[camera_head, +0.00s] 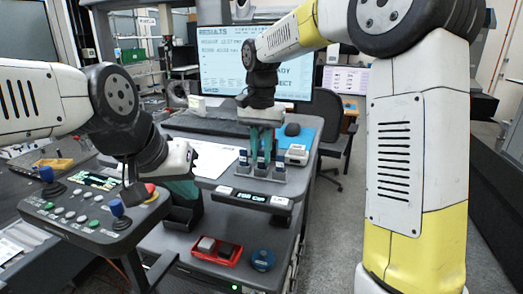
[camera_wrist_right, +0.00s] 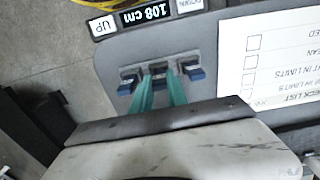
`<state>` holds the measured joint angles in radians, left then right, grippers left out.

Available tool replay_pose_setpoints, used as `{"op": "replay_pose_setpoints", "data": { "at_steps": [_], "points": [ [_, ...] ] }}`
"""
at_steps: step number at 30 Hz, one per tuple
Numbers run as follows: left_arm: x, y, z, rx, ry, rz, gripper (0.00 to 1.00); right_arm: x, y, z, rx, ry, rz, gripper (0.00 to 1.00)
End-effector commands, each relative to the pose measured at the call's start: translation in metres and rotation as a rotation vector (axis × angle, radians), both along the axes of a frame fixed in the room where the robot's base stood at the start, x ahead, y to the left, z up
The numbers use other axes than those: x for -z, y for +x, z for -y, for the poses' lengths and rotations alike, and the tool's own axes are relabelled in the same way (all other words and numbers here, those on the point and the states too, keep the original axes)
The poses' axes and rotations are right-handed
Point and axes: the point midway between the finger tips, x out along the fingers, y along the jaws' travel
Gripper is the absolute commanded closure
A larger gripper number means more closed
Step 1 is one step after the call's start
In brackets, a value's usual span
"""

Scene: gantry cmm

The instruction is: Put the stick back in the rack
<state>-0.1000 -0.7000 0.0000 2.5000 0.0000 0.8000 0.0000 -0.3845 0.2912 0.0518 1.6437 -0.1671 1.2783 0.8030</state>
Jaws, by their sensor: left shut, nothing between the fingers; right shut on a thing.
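The rack (camera_head: 261,172) is a row of small grey holders at the front edge of the desk; dark blue sticks show in its left (camera_head: 243,156) and right (camera_head: 280,165) holders. My right gripper (camera_head: 262,155) points down over the middle holder, its teal fingers shut on a stick (camera_wrist_right: 159,83). That stick is mostly hidden between the fingers, at the middle holder; I cannot tell how deep it sits. In the right wrist view the fingers reach the rack (camera_wrist_right: 158,69) between the two outer sticks. My left gripper (camera_head: 184,190) is shut and empty, beside the control panel, partly hidden by its own wrist.
A control panel (camera_head: 90,215) with joysticks and a red button stands at the left. A height display (camera_head: 251,197) is on the desk front below the rack. A checklist sheet (camera_head: 212,158) lies left of the rack. A red tray (camera_head: 216,250) and blue round object (camera_head: 262,260) are on the lower shelf.

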Motion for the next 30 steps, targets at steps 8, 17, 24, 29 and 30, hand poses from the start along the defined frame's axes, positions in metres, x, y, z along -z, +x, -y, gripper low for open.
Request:
{"op": "replay_pose_setpoints", "data": {
  "at_steps": [8,17,24,29,30],
  "points": [
    [0.0000,0.0000,0.0000,0.000,0.000,0.000,1.00,0.0051,-0.0004,0.0004,0.000,-0.001,-0.001,1.00],
    [0.0000,0.0000,0.0000,0.000,0.000,0.000,1.00,0.0052,-0.0003,0.0001,0.000,-0.001,-0.001,0.65],
    [0.0000,0.0000,0.0000,0.000,0.000,0.000,1.00,0.0051,-0.0003,0.0001,0.000,0.000,0.000,0.55],
    [0.0000,0.0000,0.0000,0.000,0.000,0.000,1.00,0.0021,0.0000,-0.0001,0.000,0.000,0.000,0.55],
    [0.0000,0.0000,0.0000,0.000,0.000,0.000,1.00,-0.0013,0.0004,-0.0003,0.000,0.000,0.002,0.55]
  ]
}}
